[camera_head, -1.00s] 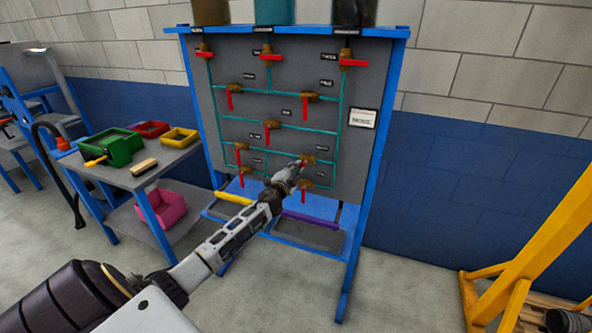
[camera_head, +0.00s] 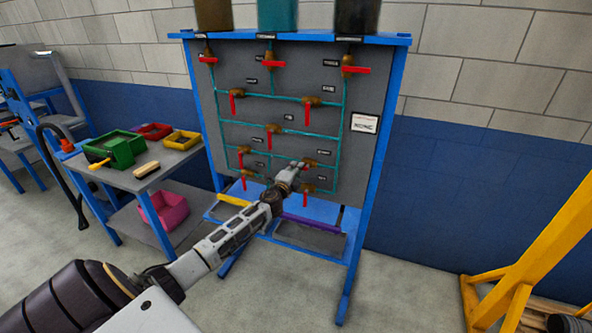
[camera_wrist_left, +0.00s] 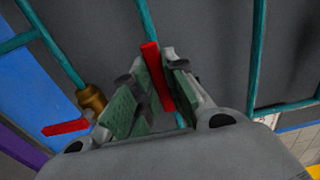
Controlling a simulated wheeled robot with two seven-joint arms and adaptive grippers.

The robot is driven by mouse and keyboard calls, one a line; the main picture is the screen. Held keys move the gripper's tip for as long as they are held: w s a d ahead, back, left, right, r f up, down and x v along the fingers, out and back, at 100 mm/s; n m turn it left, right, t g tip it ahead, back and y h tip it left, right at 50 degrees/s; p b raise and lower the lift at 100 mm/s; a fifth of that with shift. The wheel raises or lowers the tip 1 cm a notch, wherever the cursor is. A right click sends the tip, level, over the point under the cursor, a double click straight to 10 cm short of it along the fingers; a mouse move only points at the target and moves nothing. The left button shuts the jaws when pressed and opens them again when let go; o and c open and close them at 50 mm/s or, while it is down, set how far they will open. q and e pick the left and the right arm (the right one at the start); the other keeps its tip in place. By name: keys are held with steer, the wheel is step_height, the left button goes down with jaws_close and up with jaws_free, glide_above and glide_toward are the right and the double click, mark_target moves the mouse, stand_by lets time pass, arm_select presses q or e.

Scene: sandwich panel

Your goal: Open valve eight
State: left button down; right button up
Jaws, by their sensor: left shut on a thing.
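A grey panel (camera_head: 230,75) in a blue frame carries teal pipes and several brass valves with red levers. The number labels are too small to read. My left gripper (camera_head: 302,167) is at the lower-right valve (camera_head: 312,162), whose lever is mostly hidden by the fingers in the head view. In the left wrist view the green-padded fingers (camera_wrist_left: 155,95) are shut on a red lever (camera_wrist_left: 157,78), which lies roughly in line with the teal pipe behind it. That valve's brass body is hidden there. My right gripper is not in view.
Another valve (camera_wrist_left: 90,98) with a red lever is close to the fingers in the left wrist view. A lower valve (camera_head: 309,187) hangs just under the gripper. A side table (camera_head: 130,178) with coloured bins stands left; a yellow frame (camera_head: 545,235) stands right.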

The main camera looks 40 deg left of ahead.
arm_select(q)
steer(key=c, duration=1.4)
jaws_free()
steer(key=shift+c, duration=0.2)
steer(key=shift+s, duration=0.15)
steer(key=v, duration=1.1)
steer(key=shift+s, duration=0.35)
steer(key=shift+d, duration=0.1)
